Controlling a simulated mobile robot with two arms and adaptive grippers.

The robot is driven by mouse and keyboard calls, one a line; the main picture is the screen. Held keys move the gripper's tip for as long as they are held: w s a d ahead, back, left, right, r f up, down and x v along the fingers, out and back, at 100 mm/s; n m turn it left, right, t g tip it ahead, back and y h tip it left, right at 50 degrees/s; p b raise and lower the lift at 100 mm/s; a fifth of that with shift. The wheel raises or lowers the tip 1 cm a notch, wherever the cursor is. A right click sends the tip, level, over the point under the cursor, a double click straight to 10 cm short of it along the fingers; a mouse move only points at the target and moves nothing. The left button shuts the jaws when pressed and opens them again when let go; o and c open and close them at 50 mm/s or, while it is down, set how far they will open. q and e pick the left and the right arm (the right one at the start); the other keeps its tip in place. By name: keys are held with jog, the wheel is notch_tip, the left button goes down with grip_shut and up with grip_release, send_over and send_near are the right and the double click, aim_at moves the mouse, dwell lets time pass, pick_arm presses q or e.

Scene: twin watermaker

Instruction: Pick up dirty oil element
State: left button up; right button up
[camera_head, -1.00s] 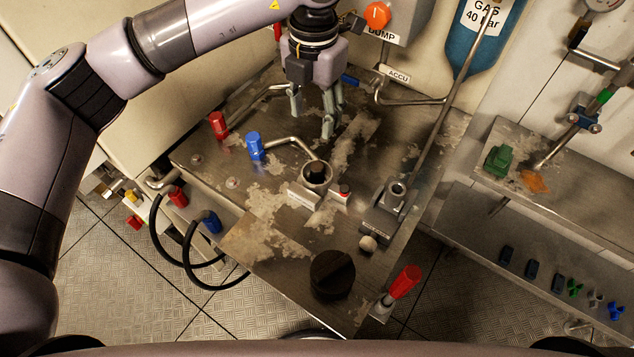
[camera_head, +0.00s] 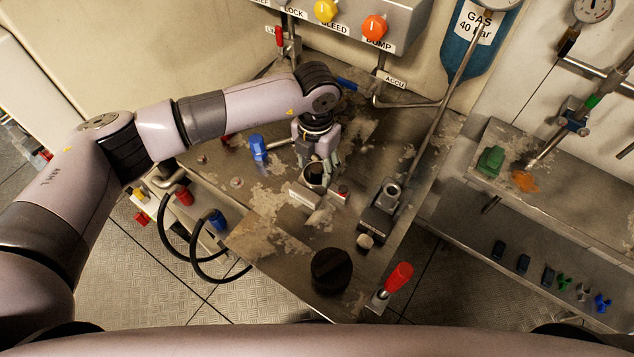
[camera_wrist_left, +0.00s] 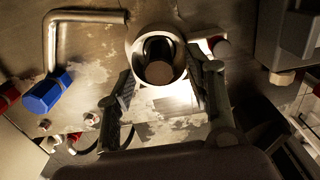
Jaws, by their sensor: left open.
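A dark cylindrical element (camera_wrist_left: 159,72), which looks like the dirty oil element, sits inside a round metal housing (camera_wrist_left: 139,48) in the left wrist view. In the head view the housing (camera_head: 314,187) shows on the stained metal bench, partly hidden by my gripper. My left gripper (camera_head: 320,160) points down over the housing in the head view. In the left wrist view its fingers (camera_wrist_left: 161,70) are open, one on each side of the element, with nothing between them held. Whether they touch the housing I cannot tell. My right gripper is not in view.
A black round cap (camera_head: 332,270) lies on the bench (camera_head: 275,240) near its front. A blue-capped fitting (camera_head: 258,148) and bent pipe are left of the housing. A metal block with a port (camera_head: 382,208) and a red-handled lever (camera_head: 398,277) stand to the right.

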pick_arm(q)
jog(key=shift+f, duration=0.35)
jog(key=shift+c, duration=0.3)
grip_shut()
